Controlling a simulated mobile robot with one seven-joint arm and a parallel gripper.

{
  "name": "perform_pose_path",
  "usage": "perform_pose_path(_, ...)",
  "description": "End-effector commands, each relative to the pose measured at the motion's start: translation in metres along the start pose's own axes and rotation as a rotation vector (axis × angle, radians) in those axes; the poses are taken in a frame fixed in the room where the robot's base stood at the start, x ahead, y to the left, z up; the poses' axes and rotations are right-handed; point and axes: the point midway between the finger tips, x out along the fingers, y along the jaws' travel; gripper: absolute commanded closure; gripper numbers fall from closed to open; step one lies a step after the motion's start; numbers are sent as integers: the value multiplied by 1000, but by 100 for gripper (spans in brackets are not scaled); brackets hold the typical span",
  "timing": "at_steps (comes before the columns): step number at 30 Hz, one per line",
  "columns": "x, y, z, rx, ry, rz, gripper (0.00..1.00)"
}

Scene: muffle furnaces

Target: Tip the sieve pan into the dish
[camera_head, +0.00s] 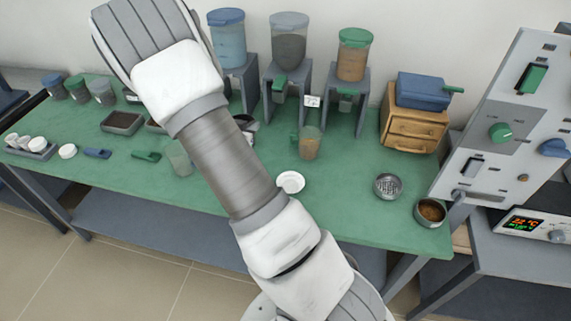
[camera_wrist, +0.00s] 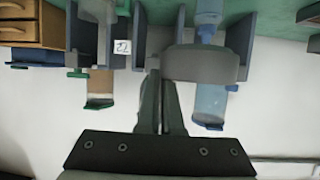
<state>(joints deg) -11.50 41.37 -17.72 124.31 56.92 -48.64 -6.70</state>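My gripper (camera_wrist: 159,76) shows in the wrist view with its fingers close together at the near edge of a grey, round-sided pan (camera_wrist: 206,64), which looks like the sieve pan held by its rim. Its inside is turned from view. In the head view my arm hides the gripper, and only a metallic edge (camera_head: 249,124) shows beside the arm. A small white dish (camera_head: 290,181) stands on the green table, just right of my forearm. A round metal sieve (camera_head: 388,185) and a metal bowl of brown grains (camera_head: 431,211) stand at the table's right end.
Hoppers with blue, grey and green lids (camera_head: 354,56) stand on grey stands at the back. A clear jug of brown grains (camera_head: 310,146) is before them. A wooden drawer box (camera_head: 413,125) and a furnace panel (camera_head: 500,100) are at right. The table between dish and sieve is clear.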

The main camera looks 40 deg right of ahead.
Motion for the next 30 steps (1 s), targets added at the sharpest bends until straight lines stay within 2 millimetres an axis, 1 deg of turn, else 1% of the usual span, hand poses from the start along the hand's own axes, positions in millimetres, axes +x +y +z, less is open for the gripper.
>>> perform_pose_path(1, 7, 11, 6, 26, 1, 62, 100)
perform_pose_path(5, 19, 42, 23, 101, 0, 238, 100)
perform_pose_path(6, 21, 51, 30, 123, 0, 293, 100)
perform_pose_path(9, 24, 72, 49, 179, 1, 423, 100)
perform_pose_path(12, 23, 87, 67, 225, 1, 531, 100)
perform_pose_path(15, 21, 96, 81, 259, 3, 609, 100)
perform_pose_path(18, 20, 101, 90, 281, 3, 656, 100)
perform_pose_path(23, 19, 104, 96, 292, 4, 680, 100)
perform_pose_path(30, 24, 104, 108, 292, 4, 678, 100)
